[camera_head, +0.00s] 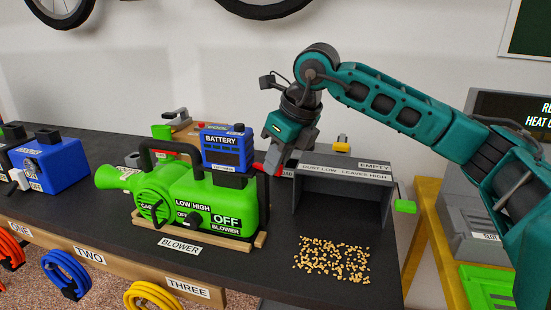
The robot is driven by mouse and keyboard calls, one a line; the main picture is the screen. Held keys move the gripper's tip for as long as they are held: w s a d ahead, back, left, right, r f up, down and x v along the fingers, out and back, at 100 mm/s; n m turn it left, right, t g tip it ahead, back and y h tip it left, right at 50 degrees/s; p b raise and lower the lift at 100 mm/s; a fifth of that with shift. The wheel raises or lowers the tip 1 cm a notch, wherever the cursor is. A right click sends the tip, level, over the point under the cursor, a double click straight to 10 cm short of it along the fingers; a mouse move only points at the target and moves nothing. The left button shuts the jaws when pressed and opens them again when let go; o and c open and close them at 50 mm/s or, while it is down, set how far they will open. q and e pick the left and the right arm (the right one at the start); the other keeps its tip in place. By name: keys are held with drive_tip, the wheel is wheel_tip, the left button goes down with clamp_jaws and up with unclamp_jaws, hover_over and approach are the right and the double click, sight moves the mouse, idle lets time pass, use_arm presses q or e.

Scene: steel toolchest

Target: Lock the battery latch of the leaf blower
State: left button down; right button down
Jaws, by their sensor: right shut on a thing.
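The green leaf blower (228,205) stands on a wooden base on the dark bench, its round nozzle pointing left. The blue battery (226,137) sits upright on top of the blower's right end. A small red part (259,167), seemingly the battery latch, shows just right of the battery. My right gripper (270,166) reaches down from the upper right and is shut on this red part. The fingers cover part of it, so its exact position is hard to tell. My left gripper is not in view.
A grey open box (336,205) marked EMPTY stands right of the blower, with yellow pellets (332,259) spilled before it. A blue machine (55,168) stands at the left. Coiled hoses (66,275) hang below the bench front. Dark bench space is free at the front right.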

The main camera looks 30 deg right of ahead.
use_arm(q)
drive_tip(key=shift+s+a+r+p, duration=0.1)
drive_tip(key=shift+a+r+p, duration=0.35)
drive_tip(key=shift+p, duration=0.45)
use_arm(e)
drive_tip(key=n, duration=0.1)
drive_tip(key=n+y, duration=0.1)
drive_tip(key=d+n+g, duration=0.1)
drive_tip(key=n, duration=0.1)
drive_tip(key=shift+w+d, duration=0.1)
drive_tip(key=shift+w, duration=0.25)
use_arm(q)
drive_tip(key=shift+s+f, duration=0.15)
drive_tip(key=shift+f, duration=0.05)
use_arm(e)
drive_tip(key=c, duration=1.1)
unclamp_jaws()
drive_tip(key=shift+c, duration=0.2)
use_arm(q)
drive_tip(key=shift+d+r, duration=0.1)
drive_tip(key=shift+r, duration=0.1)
